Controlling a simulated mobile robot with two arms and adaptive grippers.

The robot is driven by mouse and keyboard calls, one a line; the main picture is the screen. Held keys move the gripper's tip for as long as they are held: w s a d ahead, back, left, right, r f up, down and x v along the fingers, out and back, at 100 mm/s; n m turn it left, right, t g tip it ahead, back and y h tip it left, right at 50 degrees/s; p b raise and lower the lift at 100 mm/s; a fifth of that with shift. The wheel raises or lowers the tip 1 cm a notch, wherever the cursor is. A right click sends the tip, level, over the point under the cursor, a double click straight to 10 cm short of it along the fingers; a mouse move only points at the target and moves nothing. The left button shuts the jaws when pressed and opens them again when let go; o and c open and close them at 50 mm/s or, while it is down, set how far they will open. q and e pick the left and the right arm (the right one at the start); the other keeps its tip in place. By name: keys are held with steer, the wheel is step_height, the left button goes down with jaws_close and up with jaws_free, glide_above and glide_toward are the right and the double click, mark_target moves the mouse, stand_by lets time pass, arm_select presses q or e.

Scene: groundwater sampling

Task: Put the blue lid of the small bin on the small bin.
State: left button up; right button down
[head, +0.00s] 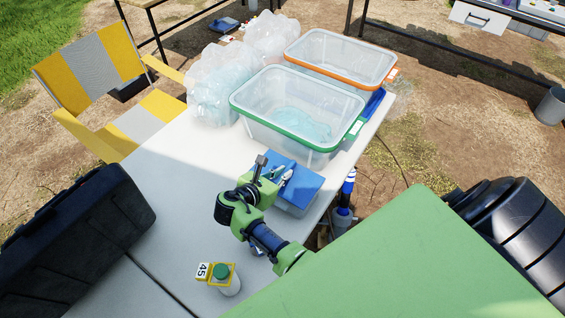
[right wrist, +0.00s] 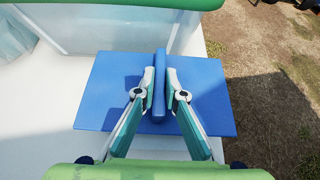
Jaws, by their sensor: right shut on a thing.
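The blue lid (head: 306,187) lies level over the small bin (head: 296,209), a pale translucent box near the table's right edge. In the right wrist view the lid (right wrist: 205,95) has a raised ridge handle across its middle. My right gripper (head: 280,174) is shut on that handle; its two fingers (right wrist: 160,88) press it from both sides. Part of the small bin (right wrist: 190,148) shows under the lid's near edge. I cannot tell whether the lid touches the rim or hovers just above it. My left gripper is not in view.
A green-rimmed clear bin (head: 238,112) stands just behind, and an orange-rimmed bin (head: 340,82) behind that. Clear bags (head: 212,85) stand at the back left. A green-capped jar (head: 222,273) with a tag is at the front. The white table's left middle (head: 180,165) is clear.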

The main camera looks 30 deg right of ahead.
steer(key=shift+f, duration=0.45)
steer(key=c, duration=2)
jaws_free()
step_height(320, 180, up, 10)
